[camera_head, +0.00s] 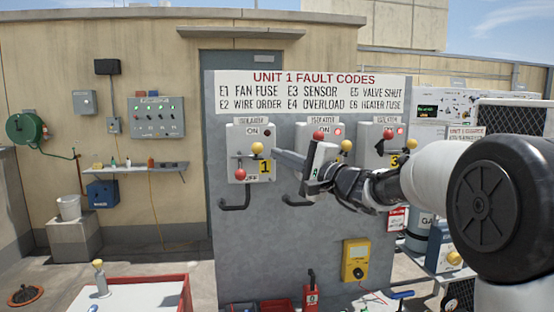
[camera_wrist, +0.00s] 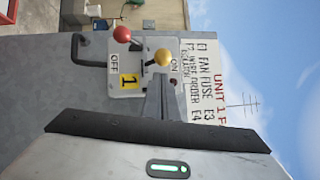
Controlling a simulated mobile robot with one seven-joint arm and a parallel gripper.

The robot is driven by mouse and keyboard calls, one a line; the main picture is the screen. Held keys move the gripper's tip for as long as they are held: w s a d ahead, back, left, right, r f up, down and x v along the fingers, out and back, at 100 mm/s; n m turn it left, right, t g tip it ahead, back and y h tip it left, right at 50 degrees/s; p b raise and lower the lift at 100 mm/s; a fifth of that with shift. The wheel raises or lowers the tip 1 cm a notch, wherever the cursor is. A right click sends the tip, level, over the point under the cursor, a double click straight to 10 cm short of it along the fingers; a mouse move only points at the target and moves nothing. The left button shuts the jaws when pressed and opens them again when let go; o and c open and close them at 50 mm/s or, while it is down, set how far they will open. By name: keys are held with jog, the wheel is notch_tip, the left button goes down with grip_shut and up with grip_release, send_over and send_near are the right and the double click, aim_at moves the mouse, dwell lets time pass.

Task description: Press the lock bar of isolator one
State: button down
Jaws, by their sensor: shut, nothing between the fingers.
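Isolator one (camera_head: 235,140) is a pale box on the grey panel with a yellow "1" label (camera_head: 265,167), also visible in the wrist view (camera_wrist: 129,82). Its red ball handle (camera_head: 240,174) is down by OFF. A yellow ball (camera_head: 257,148) on a short dark bar, apparently the lock bar, sits at mid-height. In the wrist view the red ball (camera_wrist: 122,34) and yellow ball (camera_wrist: 163,57) stand out from the box. My gripper (camera_head: 277,154) is shut and empty, just right of the yellow ball. Its fingertips (camera_wrist: 160,78) appear close to that ball; I cannot tell if they touch.
Isolator two (camera_head: 302,132), partly behind my gripper, and isolator three (camera_head: 365,132) have their red balls up. A fault-code sign (camera_head: 310,92) spans the panel above. Dark curved handles or conduits (camera_head: 235,205) hang below the boxes. A yellow meter (camera_head: 355,260) is lower right.

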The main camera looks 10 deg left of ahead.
jog(key=w+d+b+v, duration=0.1)
jog(key=b+v, duration=0.1)
jog(key=v, duration=0.9)
jog(key=shift+d, duration=0.3)
jog(key=shift+s+f, duration=0.1)
jog(key=s+a+f+n+g+h+p, duration=0.2)
jog(key=s+f+n+g, duration=0.1)
jog(key=s, duration=0.6)
jog(key=s+a+f+n+g+h+p, duration=0.2)
jog(key=s+a+f+g+p, duration=0.15)
jog(key=s, duration=0.45)
jog(key=s+d+f+n+h+p, duration=0.2)
jog(key=s+d+h, duration=0.3)
jog(key=s+d, duration=0.3)
jog(key=s+d+f+n+h+p, duration=0.2)
jog(key=s+d+f+h, duration=0.2)
jog(key=s+d, duration=0.5)
jog(key=shift+d+n+g+h, duration=0.35)
jog(key=shift+d+h, duration=0.3)
jog(key=shift+h, duration=0.25)
